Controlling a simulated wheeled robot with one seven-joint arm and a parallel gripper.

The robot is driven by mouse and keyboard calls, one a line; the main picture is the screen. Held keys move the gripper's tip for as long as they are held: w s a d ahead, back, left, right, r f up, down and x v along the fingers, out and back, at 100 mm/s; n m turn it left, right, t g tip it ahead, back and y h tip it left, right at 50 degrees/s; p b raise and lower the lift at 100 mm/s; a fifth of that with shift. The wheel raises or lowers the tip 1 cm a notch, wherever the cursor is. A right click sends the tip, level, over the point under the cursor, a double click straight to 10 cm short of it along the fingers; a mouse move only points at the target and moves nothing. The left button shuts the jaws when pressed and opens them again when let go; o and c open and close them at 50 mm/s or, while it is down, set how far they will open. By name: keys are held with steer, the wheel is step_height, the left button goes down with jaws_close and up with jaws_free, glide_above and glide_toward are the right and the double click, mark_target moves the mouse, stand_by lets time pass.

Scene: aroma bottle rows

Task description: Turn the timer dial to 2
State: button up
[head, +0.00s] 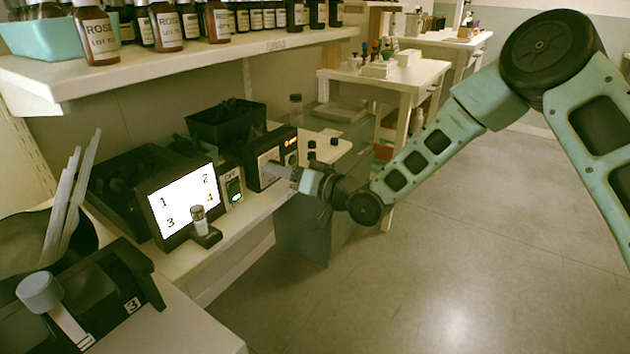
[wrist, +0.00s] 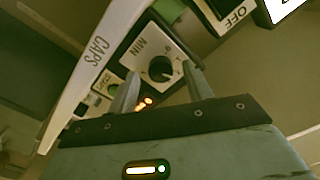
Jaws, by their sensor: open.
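The timer (head: 256,182) is a dark box with a pale front panel on the bench, at the middle of the head view. In the wrist view its white panel is marked MIN (wrist: 140,47) and carries a round black dial (wrist: 161,69). My gripper (head: 272,169) is in front of the panel and hides part of it in the head view. In the wrist view my gripper (wrist: 159,73) is open, with one finger on each side of the dial. I cannot tell whether the fingers touch it. The number the dial points to is too small to read.
A lit screen (head: 183,203) numbered 1 to 4 and a switch box (head: 233,188) with a green light stand left of the timer. A shelf (head: 150,75) with several brown bottles hangs above, its CAPS label edge (wrist: 97,58) close in the wrist view. Floor at right is clear.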

steer(key=p+v, duration=0.1)
steer(key=v, duration=1.5)
steer(key=shift+s+d, duration=0.2)
steer(key=shift+d, duration=0.05)
steer(key=shift+f, duration=0.1)
steer(key=s+a+f+n+g+h, duration=0.25)
steer(key=s+n+g+h, duration=0.2)
steer(key=s+h, duration=0.25)
steer(key=s+d+r+g+h, duration=0.2)
steer(key=s+r+g+h, duration=0.15)
steer(key=s, duration=0.75)
steer(key=s+d+r+g+h, duration=0.3)
steer(key=s+r, duration=0.1)
steer(key=s, duration=0.7)
step_height(320, 180, up, 21)
steer(key=p, duration=2.2)
steer(key=shift+w, duration=0.2)
steer(key=shift+f+m, duration=0.15)
steer(key=shift+m, duration=0.1)
